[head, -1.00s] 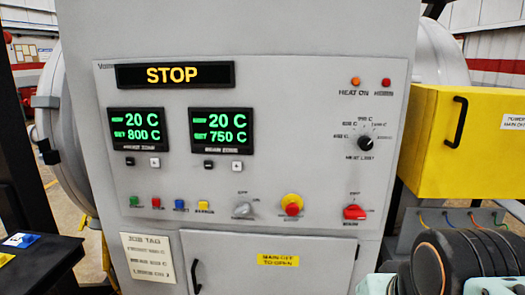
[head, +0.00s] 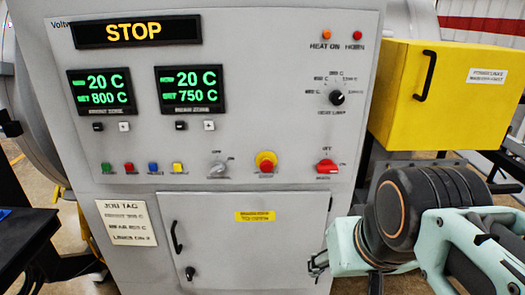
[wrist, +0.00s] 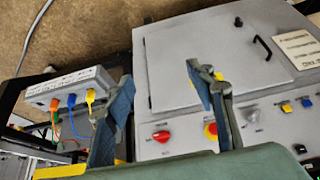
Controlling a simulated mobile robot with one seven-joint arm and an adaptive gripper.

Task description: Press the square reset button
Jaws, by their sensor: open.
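A row of small square buttons sits low on the grey control panel: green, red, blue and yellow. The blue button (head: 153,169) is third from the left; its label is blurred but looks like RESET. In the wrist view, which is turned upside down, the blue button (wrist: 307,102) shows at the right edge. My gripper (head: 318,264) is at the lower right in the head view, low beside the cabinet door and well right of the buttons. In the wrist view my gripper (wrist: 160,85) has its fingers apart with nothing between them.
A grey knob (head: 218,170), a red-and-yellow emergency stop (head: 265,163) and a red rotary switch (head: 327,166) lie between the buttons and my arm's side. A yellow box (head: 420,95) stands at the right. The cabinet door handle (head: 176,237) sticks out below the buttons.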

